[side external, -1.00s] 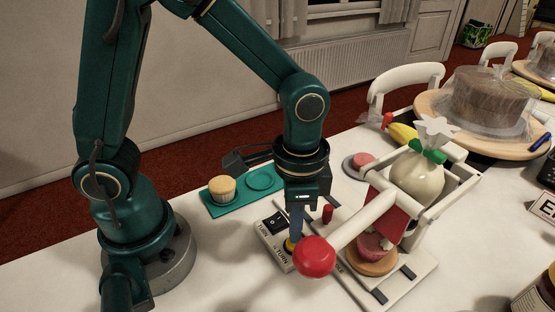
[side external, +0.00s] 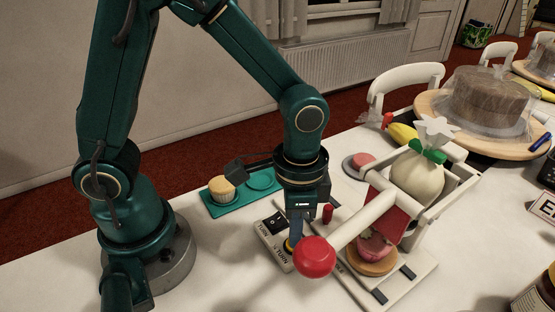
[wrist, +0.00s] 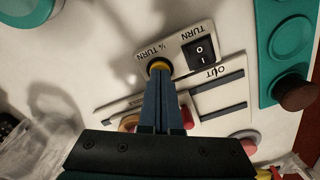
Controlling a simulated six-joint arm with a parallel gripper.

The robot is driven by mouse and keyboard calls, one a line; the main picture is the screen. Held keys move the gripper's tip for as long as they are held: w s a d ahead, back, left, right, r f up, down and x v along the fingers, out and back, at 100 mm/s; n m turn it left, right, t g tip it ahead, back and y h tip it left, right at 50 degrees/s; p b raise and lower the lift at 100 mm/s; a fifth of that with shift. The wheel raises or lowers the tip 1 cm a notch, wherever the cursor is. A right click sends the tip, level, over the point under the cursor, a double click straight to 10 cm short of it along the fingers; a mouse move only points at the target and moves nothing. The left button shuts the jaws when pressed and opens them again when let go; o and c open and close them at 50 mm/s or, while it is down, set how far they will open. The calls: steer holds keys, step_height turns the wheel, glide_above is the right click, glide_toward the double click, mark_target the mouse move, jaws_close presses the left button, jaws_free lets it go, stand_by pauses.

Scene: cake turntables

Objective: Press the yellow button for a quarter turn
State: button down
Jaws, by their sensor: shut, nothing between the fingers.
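The yellow button (wrist: 159,65) sits in a dark ring on a white control box (wrist: 150,53), beside the "¼ TURN" label. In the side view only a sliver of the yellow button (side external: 287,246) shows beside my fingers. My gripper (wrist: 160,77) is shut and empty, its blue fingers pointing down. In the side view my gripper (side external: 294,240) has its tips right at the button. In the wrist view the tips overlap the button's near edge. I cannot tell whether they press it. A black rocker switch (wrist: 199,52) is on the same box.
A piping press with a red-knobbed lever (side external: 315,257) stands just right of my fingers, holding a white piping bag (side external: 417,178). A cake with pink topping (side external: 376,249) is under it. A teal tray (side external: 231,205) with a cupcake (side external: 221,188) lies behind left.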

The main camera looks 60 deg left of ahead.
steer(key=shift+r, duration=3.4)
